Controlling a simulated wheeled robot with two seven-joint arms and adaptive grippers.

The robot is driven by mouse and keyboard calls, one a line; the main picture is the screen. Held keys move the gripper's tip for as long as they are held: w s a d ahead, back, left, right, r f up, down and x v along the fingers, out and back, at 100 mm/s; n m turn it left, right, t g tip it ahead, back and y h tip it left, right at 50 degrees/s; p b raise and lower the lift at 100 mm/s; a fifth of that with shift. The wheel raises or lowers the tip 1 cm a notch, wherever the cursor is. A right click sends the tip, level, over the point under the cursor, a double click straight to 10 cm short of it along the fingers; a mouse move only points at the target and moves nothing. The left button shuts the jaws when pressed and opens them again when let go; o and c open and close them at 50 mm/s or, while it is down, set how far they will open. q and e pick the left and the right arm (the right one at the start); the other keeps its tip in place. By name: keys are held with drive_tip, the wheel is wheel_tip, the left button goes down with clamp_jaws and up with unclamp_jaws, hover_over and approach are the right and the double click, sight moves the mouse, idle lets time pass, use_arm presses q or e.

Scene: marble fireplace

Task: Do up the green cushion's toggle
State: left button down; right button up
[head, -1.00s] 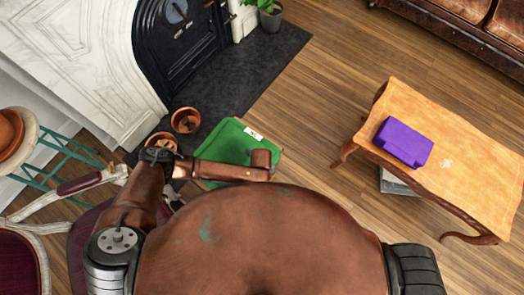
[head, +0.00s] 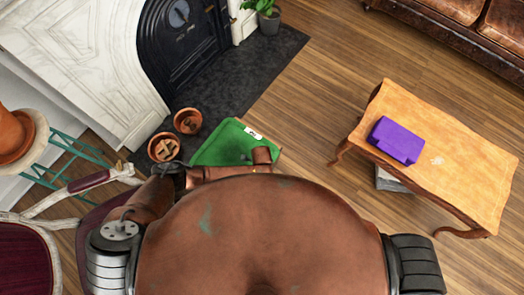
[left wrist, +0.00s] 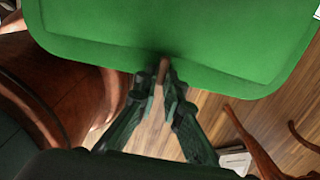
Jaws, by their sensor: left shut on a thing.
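The green cushion (head: 222,145) lies on the floor beside the dark hearth in the head view, with a small white label near its far corner. My left arm and body cover its near part. In the left wrist view the cushion (left wrist: 190,35) fills the top. A small brown toggle (left wrist: 164,68) shows at its edge, between the fingertips of my left gripper (left wrist: 163,86), which is shut on it. The loop for the toggle cannot be made out. The head view hides the left fingers. My right gripper is not in view.
Two terracotta pots (head: 188,121) stand on the hearth (head: 245,70) near the cushion. A wooden table (head: 450,150) with a purple box-like object (head: 396,141) stands at right. A chair (head: 25,260) is at left. Wood floor between cushion and table is clear.

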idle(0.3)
use_arm(q)
drive_tip(key=c, duration=2.3)
unclamp_jaws()
wheel_tip(320, 180, up, 12)
